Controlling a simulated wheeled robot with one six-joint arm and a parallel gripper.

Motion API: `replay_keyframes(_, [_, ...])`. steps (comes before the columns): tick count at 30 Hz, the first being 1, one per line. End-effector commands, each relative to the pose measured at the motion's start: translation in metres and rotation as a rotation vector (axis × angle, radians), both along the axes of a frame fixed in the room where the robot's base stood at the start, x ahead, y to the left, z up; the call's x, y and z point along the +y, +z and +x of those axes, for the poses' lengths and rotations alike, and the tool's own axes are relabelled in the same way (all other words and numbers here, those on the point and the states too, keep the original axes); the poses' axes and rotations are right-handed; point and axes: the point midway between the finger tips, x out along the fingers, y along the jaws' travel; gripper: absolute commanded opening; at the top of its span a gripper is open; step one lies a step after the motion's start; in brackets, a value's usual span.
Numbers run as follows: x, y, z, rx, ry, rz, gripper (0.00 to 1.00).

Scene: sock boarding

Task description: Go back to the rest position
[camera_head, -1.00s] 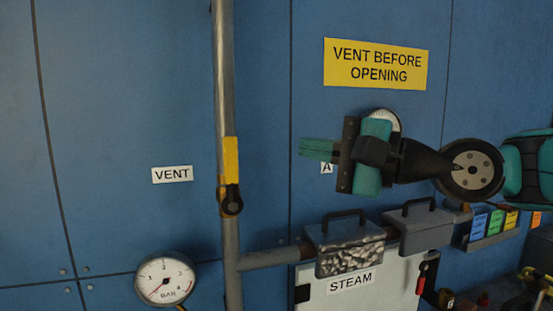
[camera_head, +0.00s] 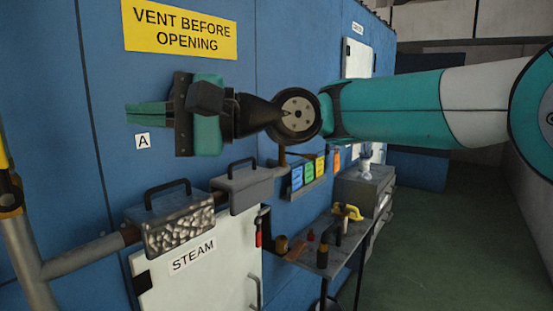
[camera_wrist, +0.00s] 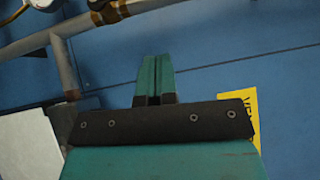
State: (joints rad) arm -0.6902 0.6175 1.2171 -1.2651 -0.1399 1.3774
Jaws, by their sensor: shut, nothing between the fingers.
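My gripper (camera_head: 146,114) is shut and empty, its teal fingers together and pointing left in the head view. It is held in front of the blue wall panel, below the yellow "VENT BEFORE OPENING" sign (camera_head: 180,28) and above the pipe with two grey boxes. In the wrist view my gripper (camera_wrist: 155,78) shows the two fingers side by side with nothing between them. My teal and white arm reaches in from the right in the head view.
A rough metal box (camera_head: 178,225) and a smooth grey box (camera_head: 242,190) sit on the pipe over the white "STEAM" door (camera_head: 200,285). A small bench (camera_head: 310,255) with tools stands right of it. Open green floor (camera_head: 440,235) lies at the right.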

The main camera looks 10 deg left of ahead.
Motion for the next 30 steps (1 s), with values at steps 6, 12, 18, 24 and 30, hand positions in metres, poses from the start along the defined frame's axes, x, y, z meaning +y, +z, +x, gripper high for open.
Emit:
replay_keyframes(6, [-0.041,-0.023,0.021,-0.200,-0.138,-0.125,0.00])
replay_keyframes(12, [-0.158,-0.097,0.028,-0.563,-0.257,-0.487,0.00])
replay_keyframes(18, [-0.284,-0.179,-0.019,-0.761,-0.148,-0.840,0.00])
replay_keyframes(24, [-0.363,-0.232,-0.077,-0.805,0.016,-1.028,0.00])
replay_keyframes(30, [-0.388,-0.249,-0.100,-0.806,0.088,-1.078,0.00])
